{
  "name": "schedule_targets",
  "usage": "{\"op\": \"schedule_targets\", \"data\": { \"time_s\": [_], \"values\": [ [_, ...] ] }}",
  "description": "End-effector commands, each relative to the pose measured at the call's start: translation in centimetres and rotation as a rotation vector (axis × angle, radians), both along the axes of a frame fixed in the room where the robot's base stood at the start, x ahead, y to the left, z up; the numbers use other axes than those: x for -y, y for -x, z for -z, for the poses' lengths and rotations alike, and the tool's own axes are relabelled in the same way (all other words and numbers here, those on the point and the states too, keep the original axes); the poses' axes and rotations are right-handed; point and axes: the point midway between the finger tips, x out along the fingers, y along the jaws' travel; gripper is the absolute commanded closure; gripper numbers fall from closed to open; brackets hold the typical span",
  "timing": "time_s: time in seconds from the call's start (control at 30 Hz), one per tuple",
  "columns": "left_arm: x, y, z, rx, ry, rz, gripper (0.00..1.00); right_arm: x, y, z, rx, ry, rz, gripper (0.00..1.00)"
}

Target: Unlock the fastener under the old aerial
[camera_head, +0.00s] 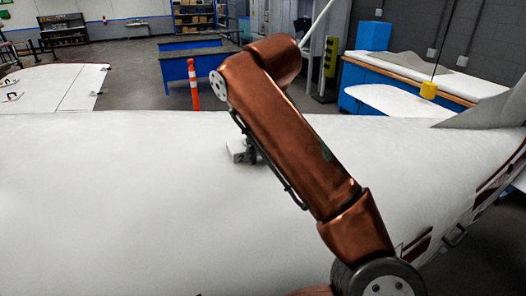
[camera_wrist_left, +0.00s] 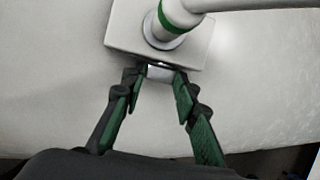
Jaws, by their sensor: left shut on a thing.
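The old aerial's pale base block (camera_head: 238,150) sits on top of the white fuselage, partly hidden by my copper-coloured left arm. A white rod (camera_head: 317,22) rises behind the arm, seemingly the aerial's mast. In the left wrist view, the base (camera_wrist_left: 125,28) is a white box, and the mast (camera_wrist_left: 178,14) has a green band near its foot. A small light-grey fastener (camera_wrist_left: 160,73) shows under the box's near edge. My left gripper (camera_wrist_left: 160,76) is shut on this fastener, its green-padded fingertips on either side. In the head view the gripper is mostly hidden. My right gripper is not in view.
The white fuselage (camera_head: 110,200) curves widely below, clear to the left. A yellow block (camera_head: 428,90) with a thin black rod stands at the right by a wooden-edged bench (camera_head: 465,98). An orange post (camera_head: 193,85) and a blue table (camera_head: 180,66) stand behind.

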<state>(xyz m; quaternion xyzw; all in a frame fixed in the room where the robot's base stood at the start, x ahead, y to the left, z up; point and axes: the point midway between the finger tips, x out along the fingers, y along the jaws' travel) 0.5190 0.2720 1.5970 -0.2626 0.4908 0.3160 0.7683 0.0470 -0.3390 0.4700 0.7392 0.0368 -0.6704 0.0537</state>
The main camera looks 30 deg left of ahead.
Motion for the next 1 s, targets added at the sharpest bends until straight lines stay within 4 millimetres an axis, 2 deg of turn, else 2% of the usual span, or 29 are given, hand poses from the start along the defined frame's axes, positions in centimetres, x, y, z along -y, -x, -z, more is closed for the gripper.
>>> {"op": "schedule_targets", "data": {
  "time_s": [0.9, 0.93, 1.0],
  "values": [
    [0.05, -0.01, -0.11, 0.003, 0.000, 0.001, 0.97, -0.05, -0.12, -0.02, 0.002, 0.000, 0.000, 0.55],
    [0.05, -0.01, -0.11, 0.003, 0.000, 0.001, 0.70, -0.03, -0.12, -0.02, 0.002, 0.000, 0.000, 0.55],
    [0.04, 0.00, -0.11, 0.003, 0.000, 0.001, 0.66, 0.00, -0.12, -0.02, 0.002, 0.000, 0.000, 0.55]
  ]
}}
